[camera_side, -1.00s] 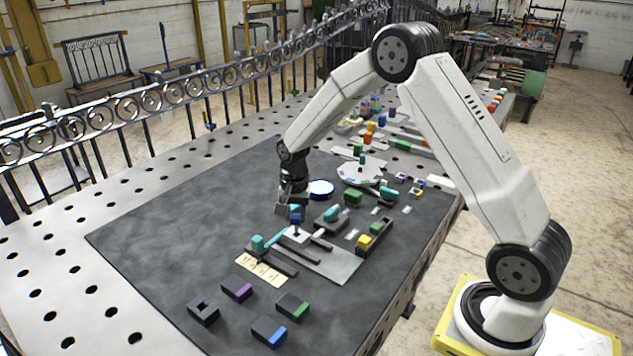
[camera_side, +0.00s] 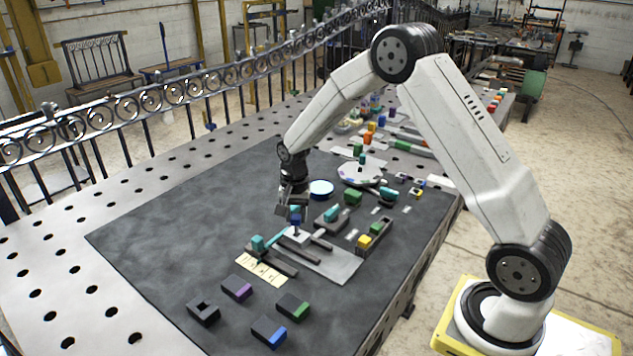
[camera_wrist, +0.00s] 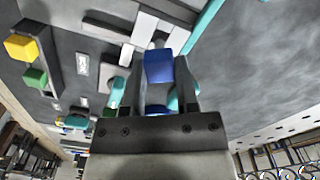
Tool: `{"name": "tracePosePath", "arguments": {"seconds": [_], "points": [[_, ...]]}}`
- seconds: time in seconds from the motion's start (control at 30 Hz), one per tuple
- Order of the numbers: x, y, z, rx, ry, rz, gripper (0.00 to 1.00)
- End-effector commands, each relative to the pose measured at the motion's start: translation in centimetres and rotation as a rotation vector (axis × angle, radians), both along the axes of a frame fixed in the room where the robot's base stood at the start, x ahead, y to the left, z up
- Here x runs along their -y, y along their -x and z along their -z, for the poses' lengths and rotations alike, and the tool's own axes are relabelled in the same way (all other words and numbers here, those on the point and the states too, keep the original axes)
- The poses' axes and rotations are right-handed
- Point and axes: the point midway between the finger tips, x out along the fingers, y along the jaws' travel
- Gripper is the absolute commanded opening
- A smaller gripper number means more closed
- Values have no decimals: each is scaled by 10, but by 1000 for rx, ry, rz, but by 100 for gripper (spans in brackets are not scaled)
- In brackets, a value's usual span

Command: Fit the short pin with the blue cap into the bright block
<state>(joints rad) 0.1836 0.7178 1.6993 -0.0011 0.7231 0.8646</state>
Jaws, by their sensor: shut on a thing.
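My gripper (camera_side: 292,210) is shut on the short pin with the blue cap (camera_side: 295,220); the blue cap also shows between the fingers in the wrist view (camera_wrist: 159,68). The bright block (camera_side: 297,235) is a pale block on the grey plate, directly below the cap. It also shows in the wrist view (camera_wrist: 146,28), beyond the cap. The pin's shank is mostly hidden, so I cannot tell how deep it sits in the block.
A teal handle (camera_side: 258,243) stands left of the block beside dark rails. A pale marked strip (camera_side: 262,270) lies in front. Several dark blocks with coloured ends, such as a purple one (camera_side: 238,289), stand nearer the front. The dark mat's left side is clear.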

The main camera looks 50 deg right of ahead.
Motion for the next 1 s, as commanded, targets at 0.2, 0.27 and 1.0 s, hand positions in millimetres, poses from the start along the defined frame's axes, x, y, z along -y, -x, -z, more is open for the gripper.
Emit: {"name": "tracePosePath", "arguments": {"seconds": [0.2, 0.27, 1.0], "points": [[0, 0, 3, 1, 0, 0, 0], [0, 0, 4, 1, 0, 0, 0], [0, 0, 14, 0, 0, 0, 0]]}}
